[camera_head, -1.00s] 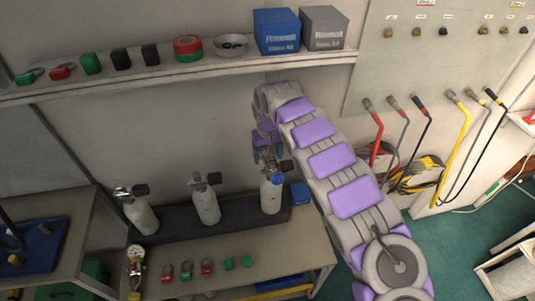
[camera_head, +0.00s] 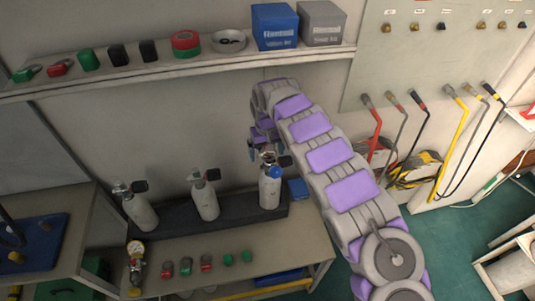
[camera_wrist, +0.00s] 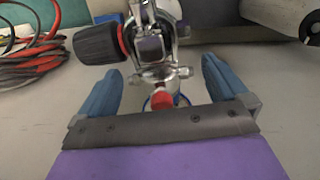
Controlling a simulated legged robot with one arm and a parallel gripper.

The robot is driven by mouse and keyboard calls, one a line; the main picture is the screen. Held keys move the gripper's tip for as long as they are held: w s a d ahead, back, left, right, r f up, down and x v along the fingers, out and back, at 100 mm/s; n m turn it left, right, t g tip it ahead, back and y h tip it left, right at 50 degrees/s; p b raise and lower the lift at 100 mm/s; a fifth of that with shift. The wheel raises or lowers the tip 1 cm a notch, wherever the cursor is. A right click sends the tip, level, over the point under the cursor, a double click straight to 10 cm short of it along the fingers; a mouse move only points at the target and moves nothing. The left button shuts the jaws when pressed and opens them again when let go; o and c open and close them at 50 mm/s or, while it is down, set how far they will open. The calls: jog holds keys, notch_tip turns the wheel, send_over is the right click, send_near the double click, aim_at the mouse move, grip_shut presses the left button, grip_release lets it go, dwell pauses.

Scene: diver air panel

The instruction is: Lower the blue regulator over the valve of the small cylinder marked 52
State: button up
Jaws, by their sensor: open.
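The right-hand small cylinder (camera_head: 270,192) stands upright in the dark rack below my gripper. A blue-fronted regulator (camera_head: 275,171) sits at its top, apparently around the valve. In the wrist view, a chrome regulator body (camera_wrist: 150,45) with a black knob, a red piece and a blue rim lies between and beyond the fingers. My gripper (camera_wrist: 163,90) is open, with its two blue fingers apart and no contact seen. In the head view, my arm partly hides the gripper. No number 52 is readable on any cylinder.
Two more cylinders (camera_head: 140,210) (camera_head: 205,201) stand left in the rack (camera_head: 175,222). A yellow-rimmed gauge set (camera_head: 135,262) and several red and green caps lie on the bench. A shelf (camera_head: 190,72) with boxes runs above. Hoses (camera_head: 420,140) hang at right.

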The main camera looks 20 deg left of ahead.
notch_tip(320, 180, up, 4)
jog(key=shift+w+a+f+p, duration=0.1)
jog(key=shift+w+f+p, duration=0.05)
jog(key=shift+p, duration=0.45)
jog(key=shift+s+d+f, duration=0.1)
jog(key=shift+s+d, duration=0.15)
jog(key=shift+s, duration=0.2)
jog(key=s+d, duration=0.4)
jog(key=s, duration=0.2)
jog(key=s+d+r+p, duration=0.1)
jog(key=s+d, duration=0.3)
jog(key=s, duration=0.3)
jog(key=shift+r+p, duration=0.15)
jog(key=shift+p, duration=0.15)
jog(key=s+d+r+m, duration=0.2)
jog(key=s+d+r, duration=0.3)
jog(key=d, duration=0.5)
jog(key=s+d+r+m, duration=0.2)
jog(key=d+r+m, duration=0.1)
jog(key=d+r, duration=0.5)
jog(key=s+d+r+m, duration=0.1)
jog(key=s+d, duration=0.4)
jog(key=s, duration=0.6)
jog(key=s+d+r+m+g, duration=0.1)
jog(key=s+d, duration=0.4)
jog(key=s, duration=0.5)
jog(key=shift+s+r+g, duration=0.25)
jog(key=shift+s+g, duration=0.05)
jog(key=shift+s, duration=0.05)
